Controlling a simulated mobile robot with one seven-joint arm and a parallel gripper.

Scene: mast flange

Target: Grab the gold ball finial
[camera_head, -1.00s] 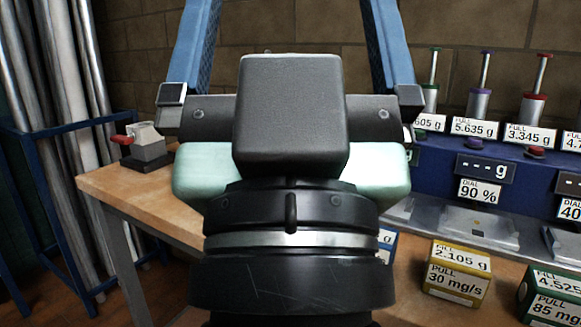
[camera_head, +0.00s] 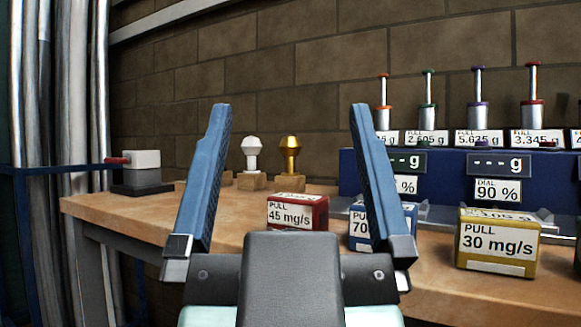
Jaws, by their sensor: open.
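The gold ball finial (camera_head: 290,154) stands upright on a small wooden block (camera_head: 290,183) at the back of the workbench. A white finial of similar shape (camera_head: 251,152) stands on its own wooden block just to its left. My gripper (camera_head: 291,106) is open and empty, its two blue fingers pointing up and away from me. In the picture the gold finial shows between the fingers, slightly right of the white one. The finial looks farther off than the fingers, and nothing touches it.
A red box (camera_head: 297,212), a blue box (camera_head: 366,228) and a yellow box (camera_head: 497,243) stand on the wooden bench (camera_head: 130,204). A blue dispenser unit with several plungers (camera_head: 450,178) is at the right. A grey block with a red knob (camera_head: 141,172) is at the left end.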

